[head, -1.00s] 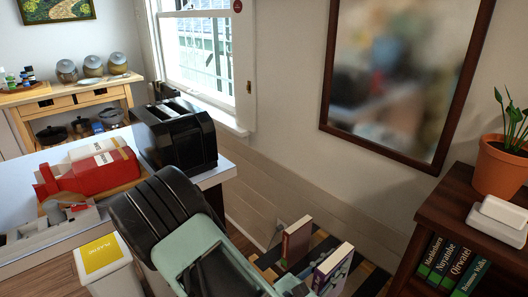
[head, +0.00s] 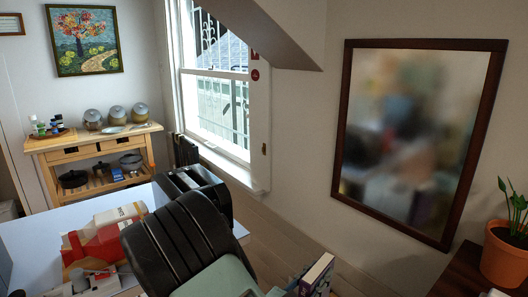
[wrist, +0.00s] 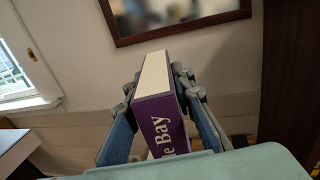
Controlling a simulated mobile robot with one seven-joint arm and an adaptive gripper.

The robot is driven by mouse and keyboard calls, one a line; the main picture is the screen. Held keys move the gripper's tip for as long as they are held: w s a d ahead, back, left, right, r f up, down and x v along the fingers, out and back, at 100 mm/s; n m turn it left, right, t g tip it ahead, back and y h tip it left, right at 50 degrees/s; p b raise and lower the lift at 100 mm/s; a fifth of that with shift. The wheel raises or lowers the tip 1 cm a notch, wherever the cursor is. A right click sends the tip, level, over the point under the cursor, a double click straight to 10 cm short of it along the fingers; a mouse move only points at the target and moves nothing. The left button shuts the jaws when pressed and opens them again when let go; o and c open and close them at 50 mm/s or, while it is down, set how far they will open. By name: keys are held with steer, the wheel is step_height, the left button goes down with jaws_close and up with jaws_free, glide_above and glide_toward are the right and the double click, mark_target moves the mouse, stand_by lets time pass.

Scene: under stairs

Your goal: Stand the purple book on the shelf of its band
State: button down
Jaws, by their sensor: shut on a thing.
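The purple book (wrist: 162,122) is between the two fingers of my gripper (wrist: 160,84) in the wrist view. Its pale page edge faces up, and white letters ending in "Bay" show on its purple side. My gripper is shut on it. In the head view the top of the book (head: 317,272) shows at the bottom edge, right of my arm; its lower part is cut off. The dark wooden shelf unit (head: 458,274) shows only by its top corner at the lower right. Its shelves and their books are out of the head view.
A potted plant (head: 503,255) stands on the shelf unit. A framed mirror (head: 420,140) hangs on the wall behind. At left, a table holds a black toaster (head: 190,185) and a red-and-white object (head: 100,240). A wooden sideboard (head: 95,145) stands farther back.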

steer(key=shift+n+t+y, duration=0.6)
steer(key=shift+n+y, duration=0.1)
steer(key=shift+y, duration=0.2)
step_height(320, 180, up, 6)
steer(key=p, duration=0.6)
steer(key=shift+s+f, duration=0.1)
steer(key=r+p, duration=0.1)
steer(key=p, duration=0.1)
steer(key=y+p, duration=0.1)
steer(key=shift+s+r+n+t+p, duration=0.2)
steer(key=shift+r+n+t+p, duration=0.2)
